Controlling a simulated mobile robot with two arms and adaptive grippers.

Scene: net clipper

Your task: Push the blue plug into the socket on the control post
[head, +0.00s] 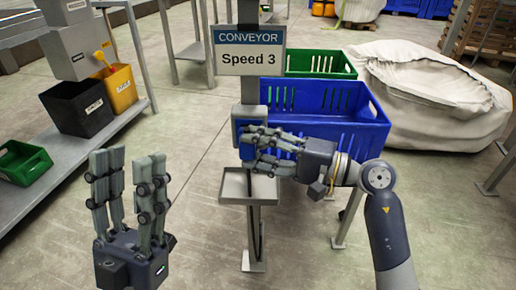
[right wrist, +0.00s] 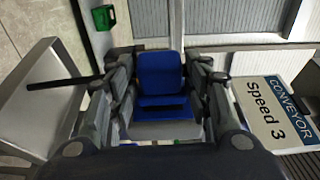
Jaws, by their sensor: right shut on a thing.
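The control post (head: 256,222) stands in the middle of the head view, with a small tray (head: 233,187) below a blue-fronted unit (head: 240,127). My right gripper (head: 258,152) reaches in from the right at this unit. In the right wrist view its fingers (right wrist: 165,100) close from both sides around a blue piece, which I take for the blue plug (right wrist: 162,72). The fingers hide most of it in the head view, and I cannot tell how deep it sits in the socket. My left gripper (head: 128,185) is open, empty and points up, well left of the post.
A sign (head: 249,62) reading "Conveyor Speed 3" is on the post above the unit. Blue (head: 345,120) and green (head: 320,62) crates are behind. A white sack (head: 440,100) lies at right. A low bench with black (head: 80,108) and yellow (head: 122,92) bins is at left.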

